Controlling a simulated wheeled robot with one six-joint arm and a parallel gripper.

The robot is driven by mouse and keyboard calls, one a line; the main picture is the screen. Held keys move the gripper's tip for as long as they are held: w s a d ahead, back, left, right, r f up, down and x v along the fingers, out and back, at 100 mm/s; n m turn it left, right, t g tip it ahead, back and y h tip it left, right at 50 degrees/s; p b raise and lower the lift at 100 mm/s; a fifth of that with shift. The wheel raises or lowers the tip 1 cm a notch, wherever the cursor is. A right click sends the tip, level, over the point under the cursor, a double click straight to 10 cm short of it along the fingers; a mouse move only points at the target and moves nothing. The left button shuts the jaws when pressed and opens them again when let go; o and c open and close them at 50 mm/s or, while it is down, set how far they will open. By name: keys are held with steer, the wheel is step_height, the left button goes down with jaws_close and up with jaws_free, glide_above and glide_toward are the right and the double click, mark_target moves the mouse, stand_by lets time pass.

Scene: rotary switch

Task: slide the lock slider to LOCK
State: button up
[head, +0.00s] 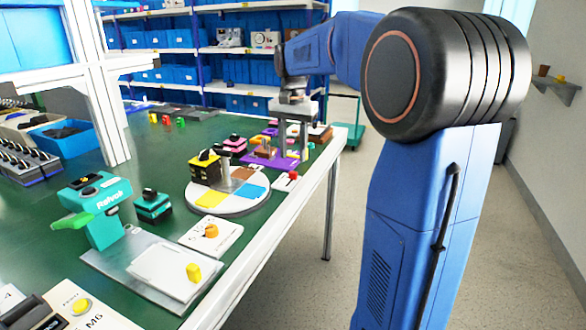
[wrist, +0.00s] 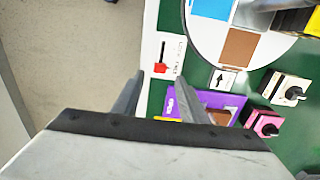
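The lock slider is a small red tab (wrist: 160,68) on a narrow white plate (wrist: 152,52) with small print too fine to read surely. In the head view the red tab (head: 292,176) is near the table's right edge, beside the round turntable. My gripper (head: 291,146) hangs over the table beyond the slider, pointing down. In the wrist view its two grey fingers (wrist: 157,84) are apart with nothing held between them. The red tab shows ahead of the gap between the fingertips, not touched. Which position the tab is in I cannot tell.
The round turntable (head: 229,202) with coloured sectors stands near the slider. A purple board (wrist: 190,104) and a pink-based switch (wrist: 263,121) lie close to the gripper. A white plate with an orange knob (head: 212,232) is nearer. Open floor (wrist: 65,60) lies beyond the table edge.

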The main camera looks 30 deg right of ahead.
mark_target(293, 172)
steer(key=shift+f, duration=3.05)
